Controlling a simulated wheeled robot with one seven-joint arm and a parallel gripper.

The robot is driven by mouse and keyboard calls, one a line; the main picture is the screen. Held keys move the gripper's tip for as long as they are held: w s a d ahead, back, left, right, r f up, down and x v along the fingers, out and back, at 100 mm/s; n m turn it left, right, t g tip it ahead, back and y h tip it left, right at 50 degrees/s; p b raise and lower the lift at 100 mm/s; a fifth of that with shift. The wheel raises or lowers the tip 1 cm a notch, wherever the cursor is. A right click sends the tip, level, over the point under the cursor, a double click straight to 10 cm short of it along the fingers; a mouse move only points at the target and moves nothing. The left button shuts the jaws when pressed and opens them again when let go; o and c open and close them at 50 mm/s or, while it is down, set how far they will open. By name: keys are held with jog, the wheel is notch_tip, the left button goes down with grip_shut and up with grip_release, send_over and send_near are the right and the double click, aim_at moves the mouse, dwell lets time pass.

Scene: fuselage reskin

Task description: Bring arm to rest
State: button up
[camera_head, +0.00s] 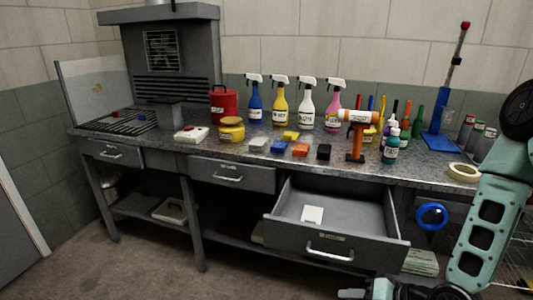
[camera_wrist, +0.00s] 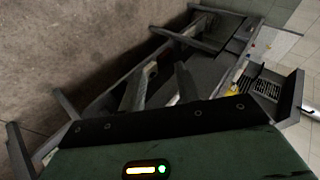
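My arm (camera_head: 487,225) shows at the right of the head view, bent, with its links in front of the bench's right end. Its far end, with what looks like my gripper (camera_head: 362,292), is low at the bottom edge, in front of the open drawer (camera_head: 345,215). The fingers are mostly cut off, so I cannot tell whether they are open or shut. In the wrist view a green and black part of my own body fills the bottom.
The metal bench (camera_head: 260,170) carries several spray bottles, a red can (camera_head: 223,105), coloured blocks and an orange tool (camera_head: 357,135). The open drawer sticks out and holds a white item (camera_head: 312,214). A blue round thing (camera_head: 431,216) is beside my arm. Floor at left is clear.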

jog(key=s+a+r+n+g+h, duration=0.3)
jog(key=s+r+n, duration=0.2)
jog(key=s+r, duration=0.3)
jog(key=s+a+r+n+g+h, duration=0.3)
jog(key=s+r, duration=0.6)
jog(key=r, duration=0.5)
jog(key=n+h, duration=0.1)
jog(key=n, duration=0.1)
jog(key=shift+a+n+g, duration=0.2)
jog(key=shift+n+g, duration=0.1)
jog(key=shift+n, duration=0.1)
